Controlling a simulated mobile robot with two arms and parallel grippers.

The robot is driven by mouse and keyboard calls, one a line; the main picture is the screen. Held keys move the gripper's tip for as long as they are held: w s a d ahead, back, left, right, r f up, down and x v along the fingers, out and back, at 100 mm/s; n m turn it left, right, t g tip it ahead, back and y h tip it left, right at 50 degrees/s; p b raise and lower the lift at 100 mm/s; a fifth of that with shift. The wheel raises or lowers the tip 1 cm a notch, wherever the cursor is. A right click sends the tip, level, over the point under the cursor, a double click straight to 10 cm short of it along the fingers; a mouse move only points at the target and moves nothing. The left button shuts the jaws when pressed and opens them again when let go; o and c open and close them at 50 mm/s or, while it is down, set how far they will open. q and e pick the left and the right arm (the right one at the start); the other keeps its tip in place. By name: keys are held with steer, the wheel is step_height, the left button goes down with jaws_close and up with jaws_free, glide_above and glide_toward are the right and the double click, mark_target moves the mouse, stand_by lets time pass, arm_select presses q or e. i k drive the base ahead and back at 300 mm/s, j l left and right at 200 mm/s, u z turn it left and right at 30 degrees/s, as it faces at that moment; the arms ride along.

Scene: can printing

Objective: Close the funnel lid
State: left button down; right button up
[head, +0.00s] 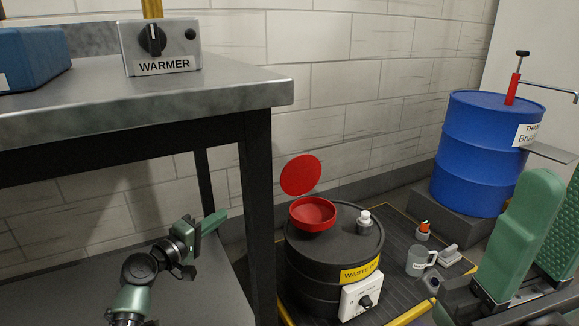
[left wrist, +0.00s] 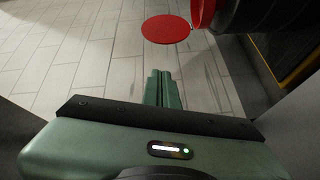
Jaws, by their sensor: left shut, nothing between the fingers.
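The red round funnel lid (head: 301,175) stands open, tilted up behind the red funnel (head: 313,213) on top of the black waste drum (head: 330,250). In the left wrist view the lid (left wrist: 166,29) is a flat red disc ahead of my fingers, and the funnel (left wrist: 203,12) is partly cut off at the top edge. My left gripper (head: 222,218) is left of the drum, apart from lid and funnel. Its fingers (left wrist: 163,88) are together and empty. My right gripper (head: 548,228) is at the right edge, partly cut off, its two green fingers apart.
A metal table (head: 150,95) with a warmer box (head: 160,48) stands at the left, its leg between my left gripper and the drum. A white-capped bung (head: 364,222) sits on the drum. A mug (head: 416,262) and a blue barrel (head: 480,150) are at the right.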

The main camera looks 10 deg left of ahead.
mark_target(299, 175)
steer(key=i+l, duration=0.15)
steer(key=i, duration=0.3)
steer(key=i+l, duration=0.15)
steer(key=i, duration=0.3)
